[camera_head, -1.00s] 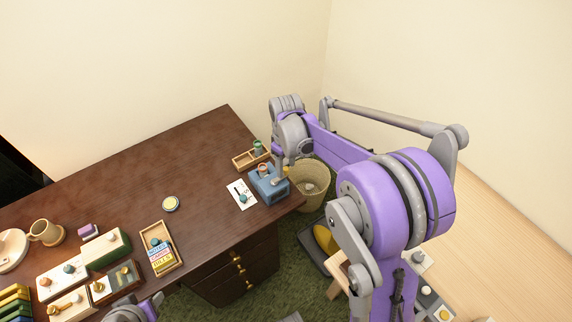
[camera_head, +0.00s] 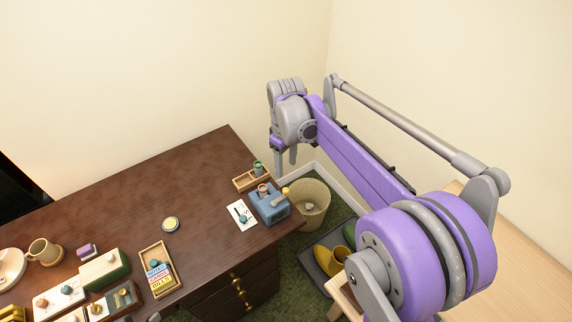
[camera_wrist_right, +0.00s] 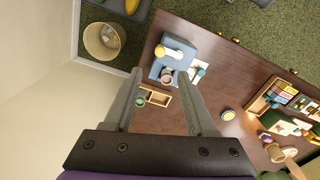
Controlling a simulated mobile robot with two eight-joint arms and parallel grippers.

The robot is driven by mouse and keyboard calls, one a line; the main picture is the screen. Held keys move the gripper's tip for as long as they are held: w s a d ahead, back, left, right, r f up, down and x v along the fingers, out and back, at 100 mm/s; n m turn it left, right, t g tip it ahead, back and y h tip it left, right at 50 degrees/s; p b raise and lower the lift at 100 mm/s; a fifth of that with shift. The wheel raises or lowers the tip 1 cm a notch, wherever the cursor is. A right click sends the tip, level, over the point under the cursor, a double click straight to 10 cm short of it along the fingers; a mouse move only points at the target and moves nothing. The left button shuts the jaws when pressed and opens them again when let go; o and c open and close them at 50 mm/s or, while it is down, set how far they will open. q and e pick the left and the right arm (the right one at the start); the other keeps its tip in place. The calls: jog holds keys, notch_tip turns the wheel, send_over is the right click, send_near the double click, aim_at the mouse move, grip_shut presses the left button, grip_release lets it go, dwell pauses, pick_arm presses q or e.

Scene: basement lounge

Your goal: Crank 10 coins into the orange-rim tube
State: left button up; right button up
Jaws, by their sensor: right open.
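A blue box (camera_head: 270,206) stands at the right end of the dark desk, with a crank ending in a yellow knob (camera_head: 285,190). The orange-rim tube (camera_head: 263,188) stands upright at the box's top; what is inside it cannot be seen. In the right wrist view the blue box (camera_wrist_right: 158,70), yellow knob (camera_wrist_right: 160,50) and tube (camera_wrist_right: 167,76) appear between and beyond the fingers. My right gripper (camera_head: 286,158) is open and empty, above and behind the box, apart from the crank. My left gripper is not in view; only a sliver of my left arm shows at the bottom edge.
A wooden tray (camera_head: 243,184) with a green cylinder (camera_head: 257,168) sits behind the box. A wicker basket (camera_head: 313,210) stands on the floor to the right. The desk's middle is mostly clear.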

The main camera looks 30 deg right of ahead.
aim_at(286, 189)
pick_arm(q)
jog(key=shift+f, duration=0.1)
pick_arm(e)
jog(key=shift+f, duration=0.1)
notch_tip(286, 189, down, 11)
jog(key=b, duration=0.4)
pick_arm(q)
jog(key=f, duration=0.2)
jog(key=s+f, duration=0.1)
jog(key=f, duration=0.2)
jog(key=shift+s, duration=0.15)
pick_arm(e)
grip_shut()
